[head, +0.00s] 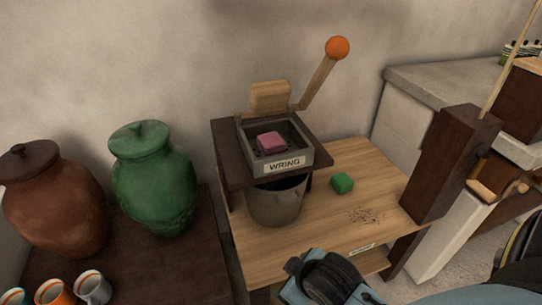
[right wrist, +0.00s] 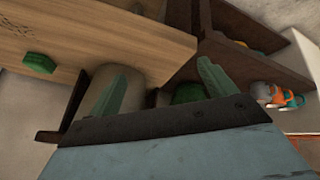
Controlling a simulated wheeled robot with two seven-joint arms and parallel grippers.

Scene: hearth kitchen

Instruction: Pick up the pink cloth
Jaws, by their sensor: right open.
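The pink cloth (head: 271,142), a small folded block, lies in the grey perforated tray (head: 308,152) of the wringer, behind its WRING label. The wringer sits on a dark raised stand (head: 228,160) above a metal bucket (head: 277,204). My right arm comes in at the bottom right of the head view, below and right of the cloth; its fingers are not clear there. In the right wrist view my right gripper (right wrist: 161,72) has its two green fingers wide apart, with nothing held between them. The cloth is not visible in that view. My left gripper is not in view.
A wooden press block (head: 269,97) and a crank with an orange knob (head: 337,47) rise behind the tray. A green block (head: 342,183) lies on the wooden table (head: 374,183). Green (head: 154,185) and brown (head: 52,205) jars and several cups stand left. A dark post (head: 452,160) stands right.

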